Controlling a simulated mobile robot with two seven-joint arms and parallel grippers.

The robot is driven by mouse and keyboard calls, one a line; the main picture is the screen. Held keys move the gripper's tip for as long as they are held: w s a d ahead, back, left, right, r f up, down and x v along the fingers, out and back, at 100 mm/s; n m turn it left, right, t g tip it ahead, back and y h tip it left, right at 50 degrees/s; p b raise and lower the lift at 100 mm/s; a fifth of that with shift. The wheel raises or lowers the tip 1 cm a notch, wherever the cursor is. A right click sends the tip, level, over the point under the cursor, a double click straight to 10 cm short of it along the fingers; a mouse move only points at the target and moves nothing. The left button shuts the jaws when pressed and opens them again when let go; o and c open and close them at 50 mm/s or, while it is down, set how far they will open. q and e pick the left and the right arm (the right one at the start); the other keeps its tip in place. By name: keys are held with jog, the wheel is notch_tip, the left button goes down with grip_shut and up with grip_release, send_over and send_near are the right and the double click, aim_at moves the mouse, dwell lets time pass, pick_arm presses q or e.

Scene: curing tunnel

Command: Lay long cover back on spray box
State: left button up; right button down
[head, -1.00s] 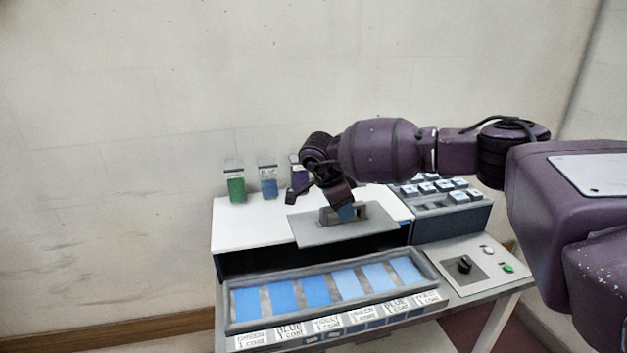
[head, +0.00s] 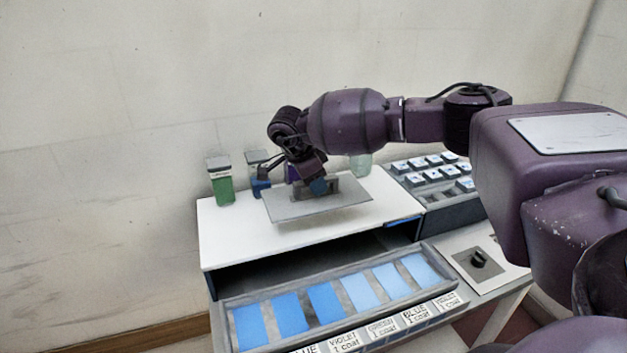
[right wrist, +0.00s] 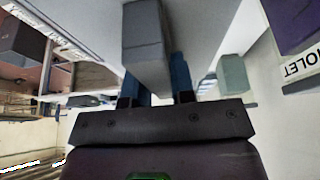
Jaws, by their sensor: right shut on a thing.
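The long cover (head: 290,210) is a thin grey plate with a raised block handle. My right gripper (head: 320,186) is shut on that handle; in the right wrist view its blue fingers flank the grey handle (right wrist: 145,45). The cover hangs roughly level over the white top (head: 230,245) of a box with a dark open front (head: 290,268); I cannot tell whether it touches the top. I cannot tell for sure which box is the spray box. My left gripper is out of view.
Green (head: 220,185), blue and violet jars and a clear one (head: 360,165) stand along the back. A tray (head: 222,318) of blue panels lies in front, with labels below. A keyed box (head: 455,215) and a knob panel (head: 490,268) are at the right.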

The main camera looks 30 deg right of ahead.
aim_at(311, 195)
jog(key=shift+f, duration=0.4)
jog(key=shift+w+f+b, duration=0.1)
jog(key=shift+f+b, duration=1.15)
jog(key=shift+f, duration=1.25)
jog(key=shift+f+b, duration=0.25)
jog(key=shift+b, duration=0.05)
jog(key=c, duration=1)
grip_release()
jog(key=shift+o, duration=0.6)
